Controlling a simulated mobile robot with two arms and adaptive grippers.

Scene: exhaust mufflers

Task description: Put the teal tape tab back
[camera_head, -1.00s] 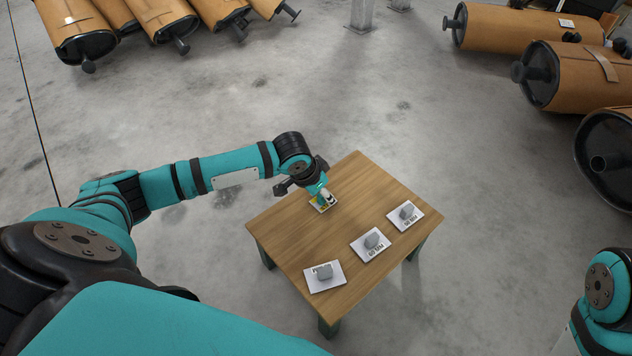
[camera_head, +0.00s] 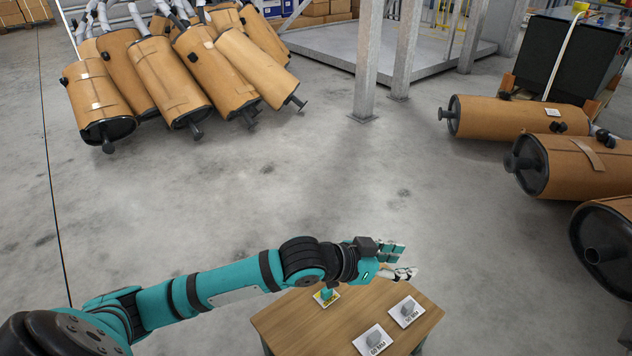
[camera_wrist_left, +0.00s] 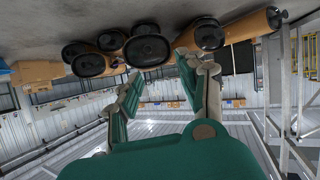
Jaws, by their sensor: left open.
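The teal tape tab (camera_head: 328,292) stands on a small yellow-and-white card at the back left of the wooden table (camera_head: 290,318). It is small, and its exact shape is hard to tell. My left gripper (camera_head: 404,260) is raised beyond the table's back edge, to the right of the tab and apart from it. Its teal fingers are spread, and nothing is between them in the left wrist view (camera_wrist_left: 160,88). That view does not show the table or the tab. My right gripper is not in view.
Grey pieces sit on white labelled cards, one at the right (camera_head: 406,311) and one near the front (camera_head: 372,341). The lower part of the table is cut off. Brown mufflers (camera_head: 215,75) lie at the back left, others (camera_head: 520,118) at the right. Open floor lies between.

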